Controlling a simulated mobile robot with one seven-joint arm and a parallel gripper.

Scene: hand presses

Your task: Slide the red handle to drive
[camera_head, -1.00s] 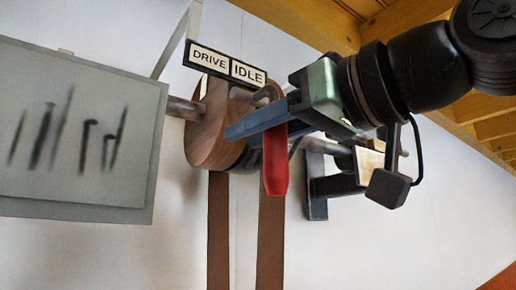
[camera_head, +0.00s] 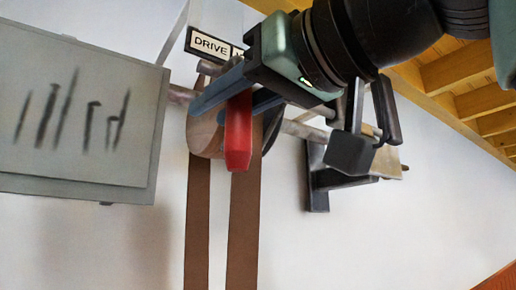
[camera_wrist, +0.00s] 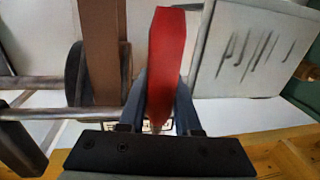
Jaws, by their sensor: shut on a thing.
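The red handle (camera_head: 238,132) hangs down in front of the wooden pulley (camera_head: 203,137) in the head view. My gripper (camera_head: 228,100) is shut on the handle, with one blue-grey finger on each side of it. The wrist view also shows the red handle (camera_wrist: 166,65) between the two fingers (camera_wrist: 160,115). The sign above has a DRIVE label (camera_head: 211,45); its IDLE half is mostly hidden behind my gripper. The handle is below and slightly right of the DRIVE label in the head view.
A grey panel (camera_head: 140,130) with dark marks hangs at the left. Brown belts (camera_head: 243,225) run down from the pulleys. A horizontal shaft and a dark bracket (camera_head: 317,185) are at the right. The white wall below right is clear.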

